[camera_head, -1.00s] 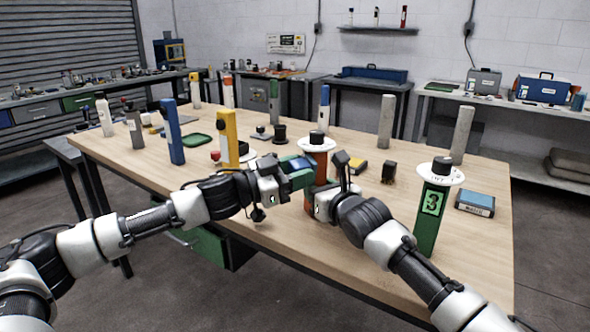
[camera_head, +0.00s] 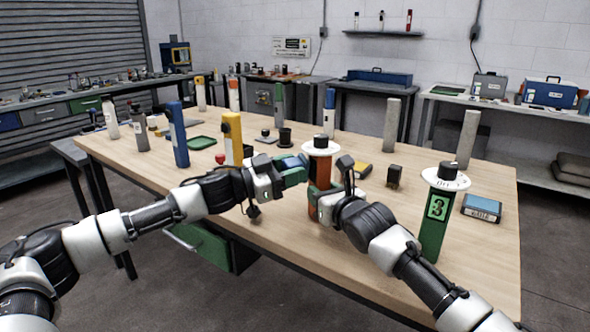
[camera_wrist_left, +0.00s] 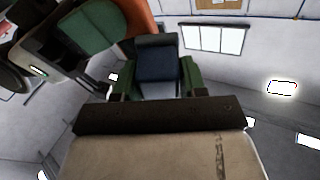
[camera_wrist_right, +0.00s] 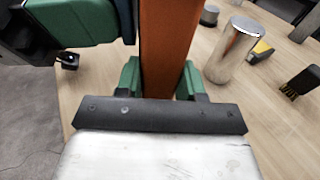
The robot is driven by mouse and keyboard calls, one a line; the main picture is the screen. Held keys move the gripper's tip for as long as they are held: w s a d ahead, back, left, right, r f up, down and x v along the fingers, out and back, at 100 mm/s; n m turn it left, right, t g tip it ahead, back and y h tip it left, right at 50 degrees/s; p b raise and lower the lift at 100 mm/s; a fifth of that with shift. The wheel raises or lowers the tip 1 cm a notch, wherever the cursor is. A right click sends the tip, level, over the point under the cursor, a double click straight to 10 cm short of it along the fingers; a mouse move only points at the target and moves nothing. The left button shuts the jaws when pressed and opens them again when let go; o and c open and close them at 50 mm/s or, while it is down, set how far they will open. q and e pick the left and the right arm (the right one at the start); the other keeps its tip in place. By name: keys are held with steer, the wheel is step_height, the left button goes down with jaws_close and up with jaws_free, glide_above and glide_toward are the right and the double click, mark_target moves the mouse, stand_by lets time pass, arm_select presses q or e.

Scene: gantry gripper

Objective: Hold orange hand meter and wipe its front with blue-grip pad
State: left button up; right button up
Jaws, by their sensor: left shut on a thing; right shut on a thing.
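The orange hand meter (camera_head: 320,172) stands upright near the middle front of the table, with a white disc and black knob on top. My right gripper (camera_head: 322,195) is shut on its body; the right wrist view shows the orange body (camera_wrist_right: 168,50) between green fingers. My left gripper (camera_head: 292,172) is just left of the meter, shut on the blue-grip pad (camera_head: 290,162). The left wrist view shows the pad's dark blue grip (camera_wrist_left: 157,65) between its fingers. The pad's wiping face is hidden, and I cannot tell whether it touches the meter.
A green meter marked 3 (camera_head: 434,220) stands at the right, beside a blue box (camera_head: 481,207). A yellow meter (camera_head: 232,138) and a blue one (camera_head: 177,135) stand to the left. A dark brush (camera_head: 394,177) stands behind right.

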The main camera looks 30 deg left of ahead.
arm_select(q)
steer(key=r+v, duration=0.1)
steer(key=v, duration=0.7)
steer(key=shift+s, duration=0.25)
stand_by(0.4)
arm_select(e)
steer(key=o, duration=0.9)
steer(key=shift+s+d, duration=0.1)
